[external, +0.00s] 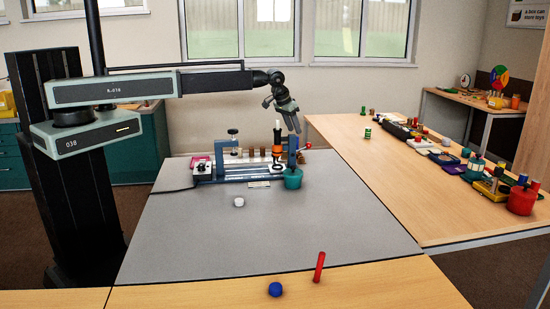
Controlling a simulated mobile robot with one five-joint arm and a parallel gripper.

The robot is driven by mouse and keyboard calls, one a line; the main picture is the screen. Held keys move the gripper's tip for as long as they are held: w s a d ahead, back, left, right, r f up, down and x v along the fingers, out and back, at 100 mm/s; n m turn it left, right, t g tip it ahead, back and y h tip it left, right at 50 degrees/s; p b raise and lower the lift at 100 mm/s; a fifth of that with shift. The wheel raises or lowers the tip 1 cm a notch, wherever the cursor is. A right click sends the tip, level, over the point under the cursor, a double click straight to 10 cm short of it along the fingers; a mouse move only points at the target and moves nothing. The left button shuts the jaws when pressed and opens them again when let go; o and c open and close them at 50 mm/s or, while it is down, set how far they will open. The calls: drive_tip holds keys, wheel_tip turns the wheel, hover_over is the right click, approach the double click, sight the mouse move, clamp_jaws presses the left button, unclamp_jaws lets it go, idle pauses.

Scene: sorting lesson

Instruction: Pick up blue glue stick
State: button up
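My gripper (291,122) hangs from the arm over the far part of the grey mat (190,245), above the right end of a blue fixture (240,176). It is small and dark here, and I cannot tell whether its fingers are apart or closed. A small blue upright piece (292,158) stands below it, just behind a teal pot (293,179). I cannot tell whether this piece is the blue glue stick or part of the fixture. A blue ball-like object (275,289) lies on the wooden front edge, far from my gripper.
A white round piece (239,202) lies on the mat. An orange-and-black item (278,158) stands beside the teal pot. The right table (400,205) holds several small items and a red pot (521,201).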

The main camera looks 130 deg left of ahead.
drive_tip(key=b+x, duration=0.2)
drive_tip(key=x, duration=0.1)
drive_tip(key=s+b+x, duration=0.1)
drive_tip(key=b+x, duration=0.1)
drive_tip(key=a+b+x, duration=0.1)
drive_tip(key=b+x, duration=0.2)
drive_tip(key=shift+s+a+f, duration=0.1)
drive_tip(key=shift+s+f, duration=0.2)
drive_tip(key=shift+r, duration=0.2)
clamp_jaws()
